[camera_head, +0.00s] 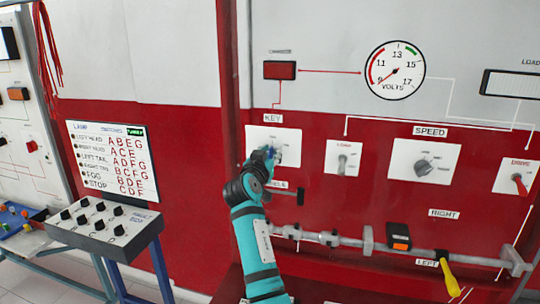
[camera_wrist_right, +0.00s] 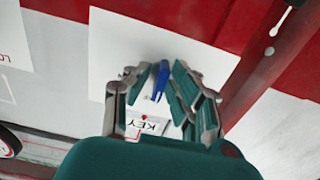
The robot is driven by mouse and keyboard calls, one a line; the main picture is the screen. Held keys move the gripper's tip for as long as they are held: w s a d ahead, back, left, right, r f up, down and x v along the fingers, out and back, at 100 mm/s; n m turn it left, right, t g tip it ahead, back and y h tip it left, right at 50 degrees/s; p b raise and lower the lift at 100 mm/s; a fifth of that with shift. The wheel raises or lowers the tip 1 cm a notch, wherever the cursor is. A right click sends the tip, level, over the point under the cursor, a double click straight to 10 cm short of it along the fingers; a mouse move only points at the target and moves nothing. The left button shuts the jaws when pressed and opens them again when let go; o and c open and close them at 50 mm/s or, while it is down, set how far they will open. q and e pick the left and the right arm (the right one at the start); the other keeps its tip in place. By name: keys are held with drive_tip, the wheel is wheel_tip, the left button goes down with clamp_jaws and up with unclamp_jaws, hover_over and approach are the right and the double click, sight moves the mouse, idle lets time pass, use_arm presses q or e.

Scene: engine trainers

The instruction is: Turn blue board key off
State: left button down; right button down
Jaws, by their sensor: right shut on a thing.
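The white key plate (camera_head: 288,135) sits on the red and white board, below the "KEY" label. My right gripper (camera_head: 268,153) is at the left part of this plate and partly hides the key. In the right wrist view, the blue key (camera_wrist_right: 160,80) stands between the fingers of my right gripper (camera_wrist_right: 161,75). The fingers are closed in on it from both sides. The key's exact turn angle is hard to tell. The "KEY" label (camera_wrist_right: 152,126) shows below the fingers. My left gripper is not in view.
A volt gauge (camera_head: 395,70) and a red lamp (camera_head: 280,70) are above. A lamp switch (camera_head: 343,158) and a speed knob (camera_head: 423,165) are to the right. A horizontal bar (camera_head: 345,240) with a yellow-handled tool (camera_head: 449,275) runs below. A fault box (camera_head: 103,220) stands at left.

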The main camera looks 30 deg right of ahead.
drive_tip(key=shift+r, duration=0.4)
drive_tip(key=c, duration=1.5)
unclamp_jaws()
drive_tip(key=shift+o, duration=0.4)
drive_tip(key=shift+w+d+f, duration=0.1)
drive_tip(key=shift+f, duration=0.2)
drive_tip(key=v, duration=0.7)
